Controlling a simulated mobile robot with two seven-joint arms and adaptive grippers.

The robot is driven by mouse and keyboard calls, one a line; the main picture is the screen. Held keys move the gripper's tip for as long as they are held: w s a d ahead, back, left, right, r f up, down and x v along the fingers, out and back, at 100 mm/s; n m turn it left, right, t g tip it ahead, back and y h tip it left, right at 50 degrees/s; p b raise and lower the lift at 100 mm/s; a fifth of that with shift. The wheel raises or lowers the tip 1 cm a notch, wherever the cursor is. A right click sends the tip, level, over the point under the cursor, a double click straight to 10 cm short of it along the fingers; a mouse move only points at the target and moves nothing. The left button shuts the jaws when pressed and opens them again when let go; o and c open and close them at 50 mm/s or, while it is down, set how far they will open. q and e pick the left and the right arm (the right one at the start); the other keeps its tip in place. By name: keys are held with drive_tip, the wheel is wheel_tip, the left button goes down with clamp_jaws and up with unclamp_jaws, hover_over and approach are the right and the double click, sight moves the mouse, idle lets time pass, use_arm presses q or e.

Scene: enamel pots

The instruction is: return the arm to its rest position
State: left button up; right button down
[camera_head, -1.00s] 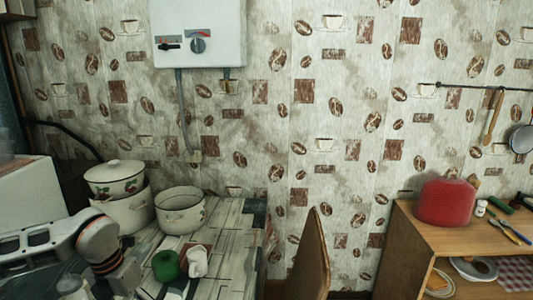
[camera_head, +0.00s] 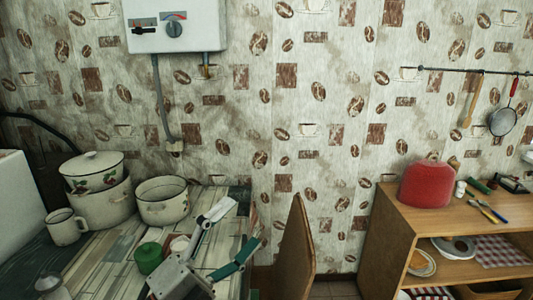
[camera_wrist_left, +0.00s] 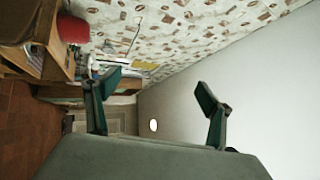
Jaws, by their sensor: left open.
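My left gripper (camera_head: 226,240) shows at the bottom middle of the head view, above the right part of the table. Its two fingers are spread wide with nothing between them. The left wrist view shows the same open fingers (camera_wrist_left: 155,98), empty, with the room's far wall and door beyond. The gripper hides part of a white cup (camera_head: 179,246) and part of the table edge. My right gripper is in neither view.
The table (camera_head: 118,248) holds stacked enamel pots (camera_head: 105,207), an open pot (camera_head: 163,203), a mug (camera_head: 66,228) and a green object (camera_head: 148,257). A chair (camera_head: 296,245) stands right of the table. A wooden shelf (camera_head: 395,232) with a red cover (camera_head: 425,184) stands further right.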

use_arm(q)
drive_tip(key=w+a+f+n+t+y, duration=0.1)
drive_tip(key=a+f+n+y, duration=0.55)
drive_tip(key=a+y, duration=0.2)
drive_tip(key=w+a+f+n+t+y, duration=0.1)
drive_tip(key=a+f+n+y, duration=0.55)
drive_tip(key=a+n, duration=0.2)
drive_tip(key=s+a+f+n+g+y, duration=0.25)
drive_tip(key=s+a+f+g, duration=0.4)
drive_tip(key=s+f, duration=0.35)
drive_tip(key=s+a+f+n+g+y, duration=0.1)
drive_tip(key=s+a+f+g+y, duration=0.3)
drive_tip(key=s+a+f, duration=0.5)
drive_tip(key=w+d+f+n+t+h, duration=0.2)
drive_tip(key=d+f+h, duration=0.6)
drive_tip(key=d+f, duration=0.6)
drive_tip(key=shift+d+n+t+h, duration=0.35)
drive_tip(key=shift+d+n+t, duration=0.15)
drive_tip(key=shift+d, duration=1.3)
